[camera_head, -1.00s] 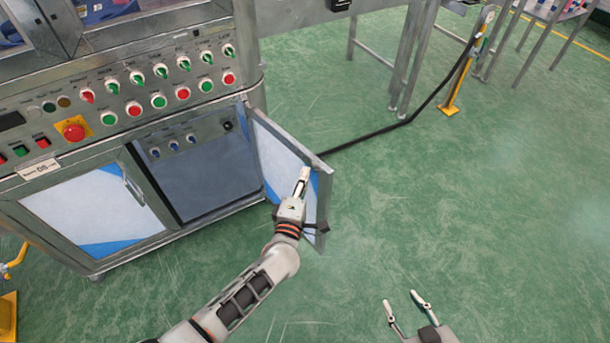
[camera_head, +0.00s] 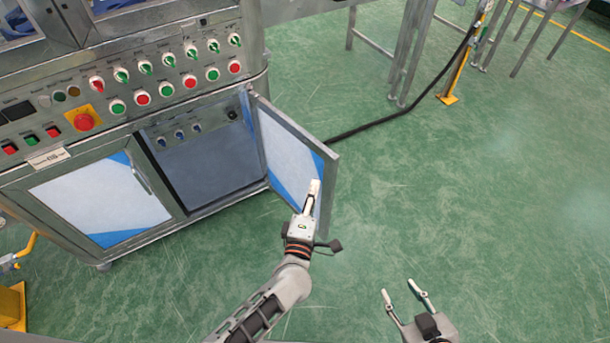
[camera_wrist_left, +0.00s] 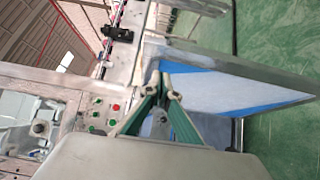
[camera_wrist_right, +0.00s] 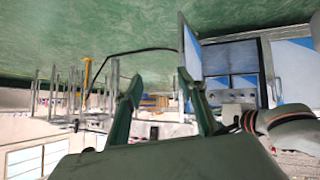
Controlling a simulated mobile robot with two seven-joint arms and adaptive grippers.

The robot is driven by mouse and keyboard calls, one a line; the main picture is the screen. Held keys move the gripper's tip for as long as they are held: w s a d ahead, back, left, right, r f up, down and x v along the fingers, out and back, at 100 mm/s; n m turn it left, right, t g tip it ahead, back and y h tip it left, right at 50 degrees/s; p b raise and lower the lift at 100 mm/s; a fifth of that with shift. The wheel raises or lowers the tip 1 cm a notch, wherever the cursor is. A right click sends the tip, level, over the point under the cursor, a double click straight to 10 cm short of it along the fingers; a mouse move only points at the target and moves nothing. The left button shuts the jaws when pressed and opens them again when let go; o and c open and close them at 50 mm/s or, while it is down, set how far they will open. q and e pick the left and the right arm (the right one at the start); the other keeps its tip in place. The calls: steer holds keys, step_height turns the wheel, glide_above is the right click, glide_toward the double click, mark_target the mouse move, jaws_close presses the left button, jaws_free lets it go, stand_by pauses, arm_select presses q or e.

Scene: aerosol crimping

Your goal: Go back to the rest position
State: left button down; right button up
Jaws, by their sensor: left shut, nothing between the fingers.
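My left gripper (camera_head: 314,186) is shut and empty, in front of the open cabinet door (camera_head: 285,150) in the head view. Its closed fingers show in the left wrist view (camera_wrist_left: 165,80), with the blue and white door panel (camera_wrist_left: 230,92) behind them. I cannot tell whether they touch the door. My right gripper (camera_head: 402,290) is open and empty over the green floor at the lower right. Its spread fingers also show in the right wrist view (camera_wrist_right: 160,90).
The machine cabinet (camera_head: 140,110) with buttons and knobs fills the upper left. Its other door (camera_head: 100,200) is closed. A black cable (camera_head: 375,132) runs along the floor past metal legs and a yellow post (camera_head: 452,85). The floor at right is clear.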

arm_select(q)
steer(key=shift+s+d, duration=0.6)
steer(key=shift+s, duration=0.35)
